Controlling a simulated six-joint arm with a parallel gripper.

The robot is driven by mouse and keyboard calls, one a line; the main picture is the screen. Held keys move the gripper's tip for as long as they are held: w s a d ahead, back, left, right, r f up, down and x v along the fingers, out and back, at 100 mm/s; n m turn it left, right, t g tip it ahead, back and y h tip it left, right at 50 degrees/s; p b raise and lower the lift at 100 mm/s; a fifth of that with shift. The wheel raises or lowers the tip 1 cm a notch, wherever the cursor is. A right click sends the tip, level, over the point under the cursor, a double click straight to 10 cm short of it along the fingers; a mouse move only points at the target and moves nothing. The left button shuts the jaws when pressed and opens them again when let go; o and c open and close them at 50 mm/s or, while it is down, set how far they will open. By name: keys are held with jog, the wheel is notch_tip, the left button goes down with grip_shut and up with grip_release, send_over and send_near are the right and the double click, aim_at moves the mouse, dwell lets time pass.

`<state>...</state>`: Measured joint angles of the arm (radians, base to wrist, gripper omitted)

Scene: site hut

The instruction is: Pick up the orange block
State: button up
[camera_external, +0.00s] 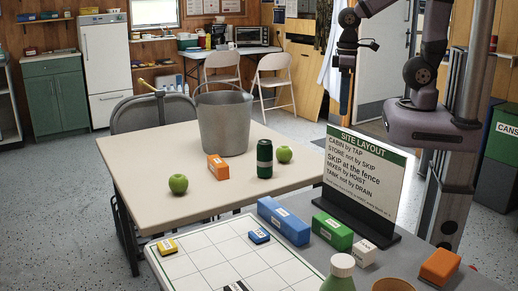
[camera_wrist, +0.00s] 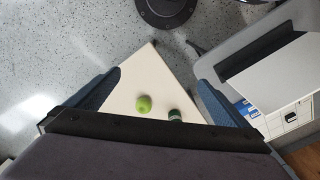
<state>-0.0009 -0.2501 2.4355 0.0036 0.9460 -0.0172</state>
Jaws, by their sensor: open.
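In the external view, an orange block (camera_external: 218,167) with a white label stands on the beige table, in front of the grey bucket. A second orange block (camera_external: 440,266) lies on the grey surface at the lower right. My gripper (camera_external: 345,106) hangs high at the upper right, well away from both blocks. Its blue fingers show apart and empty in the wrist view (camera_wrist: 159,76). Neither orange block shows in the wrist view.
The beige table (camera_external: 150,150) also holds a bucket (camera_external: 225,120), a green can (camera_external: 264,158) and green apples (camera_external: 178,184). A sign (camera_external: 362,178) stands among coloured blocks, including a blue block (camera_external: 283,220) and a green block (camera_external: 332,230). A white grid board (camera_external: 205,262) lies in front.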

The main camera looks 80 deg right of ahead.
jog(key=w+a+n+t+y+b, duration=0.1)
jog(key=w+a+n+b, duration=0.15)
jog(key=w, duration=0.75)
jog(key=w+a+n+b, duration=0.1)
jog(key=w+b, duration=0.3)
jog(key=w, duration=0.5)
jog(key=n+t+y+b, duration=0.2)
jog(key=n+b, duration=0.2)
jog(key=b, duration=0.3)
send_over(220, 160)
jog(key=s+d, duration=0.1)
jog(key=s, duration=0.1)
notch_tip(220, 160, down, 15)
jog(key=shift+p+x, duration=0.3)
jog(key=shift+x, duration=3.05)
jog(key=shift+w+d, duration=0.1)
jog(key=shift+d, duration=0.05)
jog(key=c, duration=1)
jog(key=shift+r, duration=0.1)
notch_tip(220, 160, up, 10)
jog(key=shift+f, duration=0.1)
